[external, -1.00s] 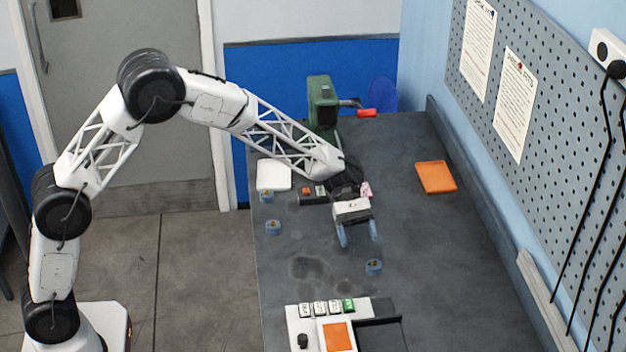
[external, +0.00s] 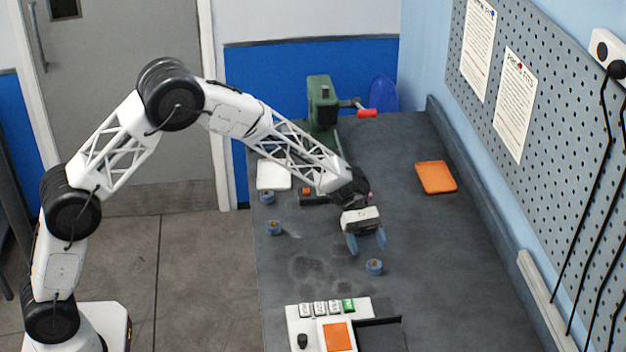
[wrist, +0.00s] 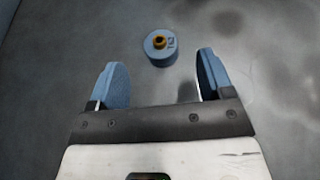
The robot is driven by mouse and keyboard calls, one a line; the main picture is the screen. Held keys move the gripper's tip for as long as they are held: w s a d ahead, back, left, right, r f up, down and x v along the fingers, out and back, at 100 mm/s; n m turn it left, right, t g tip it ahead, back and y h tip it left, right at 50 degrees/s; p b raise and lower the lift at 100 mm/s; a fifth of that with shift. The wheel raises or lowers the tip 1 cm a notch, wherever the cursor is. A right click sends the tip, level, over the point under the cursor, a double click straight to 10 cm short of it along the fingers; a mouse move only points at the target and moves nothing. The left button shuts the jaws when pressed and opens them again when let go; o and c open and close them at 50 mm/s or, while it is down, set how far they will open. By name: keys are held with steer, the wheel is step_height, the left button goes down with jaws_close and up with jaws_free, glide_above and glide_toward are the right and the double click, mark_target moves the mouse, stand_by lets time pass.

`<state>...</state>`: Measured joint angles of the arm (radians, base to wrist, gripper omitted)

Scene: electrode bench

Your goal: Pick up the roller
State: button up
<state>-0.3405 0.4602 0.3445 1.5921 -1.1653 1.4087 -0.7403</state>
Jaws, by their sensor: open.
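I cannot tell for sure which object is the roller. My gripper (external: 366,244) is open and empty, its two blue fingers pointing down over the bench. A short blue cylinder with a brass-coloured centre (external: 374,267) stands on the bench just in front of the fingertips. In the wrist view, this blue cylinder (wrist: 160,46) lies beyond and between the open fingers of my gripper (wrist: 158,76), not touching them. Two similar blue cylinders stand farther left, one in the middle (external: 274,228) and one farther back (external: 267,197).
A white control box (external: 300,318) with buttons and an orange panel stands at the front. A green machine (external: 322,102) with a red handle stands at the back. A white pad (external: 273,175), a dark orange-marked object (external: 313,197) and an orange pad (external: 436,177) lie on the bench (external: 440,270).

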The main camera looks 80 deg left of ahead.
mark_target(374, 260)
steer(key=shift+d+f, duration=0.1)
steer(key=shift+d, duration=0.15)
steer(key=shift+d, duration=0.15)
steer(key=shift+x, duration=2.5)
steer(key=shift+c, duration=0.5)
steer(key=c, duration=1)
steer(key=shift+c, duration=0.2)
step_height(374, 260, up, 18)
